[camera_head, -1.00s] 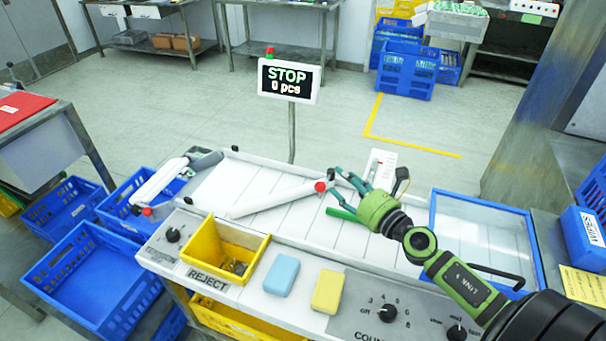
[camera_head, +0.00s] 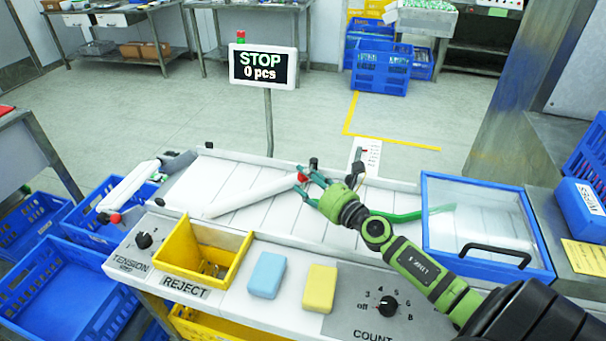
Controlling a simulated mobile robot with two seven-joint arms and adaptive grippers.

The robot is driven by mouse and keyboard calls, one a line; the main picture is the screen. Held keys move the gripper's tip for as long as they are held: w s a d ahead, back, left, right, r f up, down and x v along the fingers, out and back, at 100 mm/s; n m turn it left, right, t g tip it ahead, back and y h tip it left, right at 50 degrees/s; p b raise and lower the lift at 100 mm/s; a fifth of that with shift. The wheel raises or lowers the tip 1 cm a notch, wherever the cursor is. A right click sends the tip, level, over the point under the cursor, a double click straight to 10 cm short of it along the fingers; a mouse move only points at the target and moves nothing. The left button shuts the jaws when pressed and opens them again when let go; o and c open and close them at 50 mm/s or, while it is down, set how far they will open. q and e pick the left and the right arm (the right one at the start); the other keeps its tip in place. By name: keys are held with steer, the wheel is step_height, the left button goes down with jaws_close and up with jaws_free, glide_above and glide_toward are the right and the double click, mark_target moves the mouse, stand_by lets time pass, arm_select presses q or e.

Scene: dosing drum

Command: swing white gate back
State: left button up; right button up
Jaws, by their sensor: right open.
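The white gate (camera_head: 250,197) is a long white bar with a red knob (camera_head: 303,177) at its right end. It lies slantwise across the pale slatted bed (camera_head: 225,176), its left end nearer the front. My right gripper (camera_head: 306,182) is open at the knob end, its dark teal fingers beside the red knob. Whether they touch it I cannot tell. The fingers partly hide that end. My left gripper is not in view.
A green strip (camera_head: 408,215) runs right from behind my right arm toward the blue-framed clear lid (camera_head: 480,215). A yellow reject bin (camera_head: 203,252), blue block (camera_head: 267,275) and yellow block (camera_head: 319,288) stand in front. The STOP display (camera_head: 263,66) stands behind.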

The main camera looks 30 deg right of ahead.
steer(key=shift+w+a, duration=0.1)
steer(key=shift+w, duration=0.95)
jaws_close()
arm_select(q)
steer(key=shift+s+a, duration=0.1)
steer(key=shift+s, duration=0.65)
